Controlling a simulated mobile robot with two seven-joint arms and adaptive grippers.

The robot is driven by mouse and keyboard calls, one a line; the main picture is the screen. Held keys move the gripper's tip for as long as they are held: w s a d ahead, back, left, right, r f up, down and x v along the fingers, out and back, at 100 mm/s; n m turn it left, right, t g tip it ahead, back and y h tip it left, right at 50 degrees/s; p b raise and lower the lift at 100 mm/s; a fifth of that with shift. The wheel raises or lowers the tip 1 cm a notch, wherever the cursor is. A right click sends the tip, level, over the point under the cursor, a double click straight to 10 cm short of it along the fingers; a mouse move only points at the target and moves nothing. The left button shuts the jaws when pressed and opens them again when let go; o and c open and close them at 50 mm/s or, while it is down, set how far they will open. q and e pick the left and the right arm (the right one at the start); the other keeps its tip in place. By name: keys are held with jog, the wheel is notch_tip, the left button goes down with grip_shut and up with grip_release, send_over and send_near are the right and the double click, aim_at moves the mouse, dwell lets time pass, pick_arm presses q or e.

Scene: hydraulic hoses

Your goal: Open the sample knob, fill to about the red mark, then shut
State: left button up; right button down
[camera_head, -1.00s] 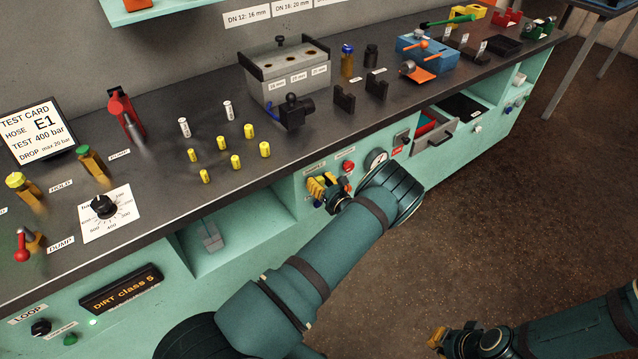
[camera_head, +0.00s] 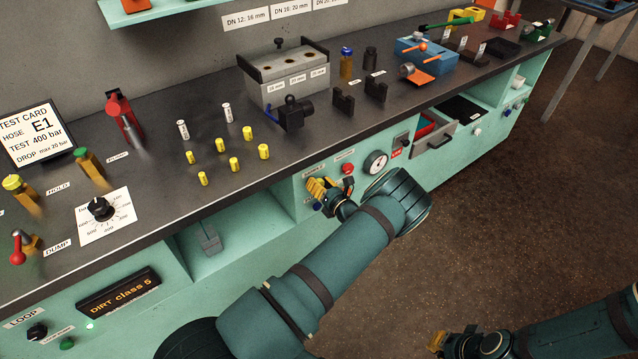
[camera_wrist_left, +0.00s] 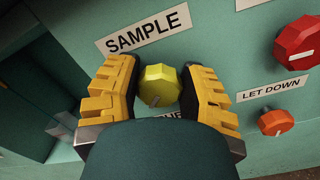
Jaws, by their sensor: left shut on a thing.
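The yellow sample knob (camera_wrist_left: 158,87) sits on the green panel below the SAMPLE label (camera_wrist_left: 145,33) in the left wrist view. A pale line marks its lower face. My left gripper (camera_wrist_left: 160,88) has its yellow fingers on both sides of the knob and is shut on it. In the head view my left gripper (camera_head: 324,188) is at the bench front panel, and it hides most of the knob. My right gripper (camera_head: 437,341) is low at the right, away from the bench, too small to read. I cannot make out a sample vessel or its red mark.
A red knob (camera_wrist_left: 297,43) and the smaller LET DOWN knob (camera_wrist_left: 276,122) are to the right of the sample knob. A pressure gauge (camera_head: 376,162) and an open drawer (camera_head: 436,143) are further right. The floor before the bench is clear.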

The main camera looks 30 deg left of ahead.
pick_arm(q)
jog(key=o, duration=1.2)
jog(key=shift+a, duration=0.1)
jog(key=v, duration=1.2)
jog(key=shift+s+f, duration=0.1)
